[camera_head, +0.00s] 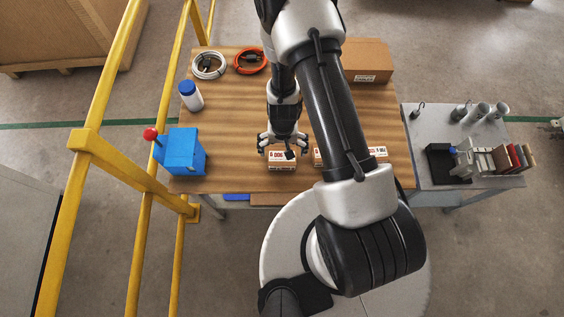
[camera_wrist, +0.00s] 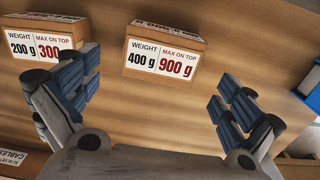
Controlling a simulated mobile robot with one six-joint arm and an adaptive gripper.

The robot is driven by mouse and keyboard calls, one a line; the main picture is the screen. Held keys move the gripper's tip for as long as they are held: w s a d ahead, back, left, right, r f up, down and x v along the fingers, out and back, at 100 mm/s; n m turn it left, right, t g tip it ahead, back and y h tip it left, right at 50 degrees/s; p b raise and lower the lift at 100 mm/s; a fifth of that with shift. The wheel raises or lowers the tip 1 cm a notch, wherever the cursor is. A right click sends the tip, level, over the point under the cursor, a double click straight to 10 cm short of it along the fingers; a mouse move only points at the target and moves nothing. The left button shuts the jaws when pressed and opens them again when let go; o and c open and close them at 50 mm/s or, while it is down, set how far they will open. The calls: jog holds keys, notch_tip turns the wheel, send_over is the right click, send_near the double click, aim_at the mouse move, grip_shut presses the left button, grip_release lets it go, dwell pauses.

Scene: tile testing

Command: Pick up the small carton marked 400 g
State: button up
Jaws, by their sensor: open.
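The small carton marked 400 g (camera_wrist: 165,52) lies on the wooden table in the wrist view, its label also reading max on top 900 g. In the head view this carton (camera_head: 282,165) is near the table's front edge, with its top partly hidden by my gripper. My gripper (camera_head: 283,151) is open and empty above and slightly behind it. In the wrist view my gripper's (camera_wrist: 154,84) fingers are spread wide, and the carton shows beyond and between them, not gripped.
A carton marked 200 g (camera_wrist: 40,42) lies left of it in the wrist view, partly behind a finger. In the head view, a blue box (camera_head: 184,150), a white bottle (camera_head: 192,98), cable coils (camera_head: 209,66) and a large carton (camera_head: 367,60) stand on the table (camera_head: 230,120). Yellow railings (camera_head: 110,150) run at left.

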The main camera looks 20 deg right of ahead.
aim_at(282, 156)
jog(key=shift+a+f+b, duration=0.1)
jog(key=shift+f+b, duration=2.75)
jog(key=shift+f, duration=0.3)
jog(key=shift+r, duration=0.1)
jog(key=shift+c, duration=0.4)
jog(key=c, duration=1.2)
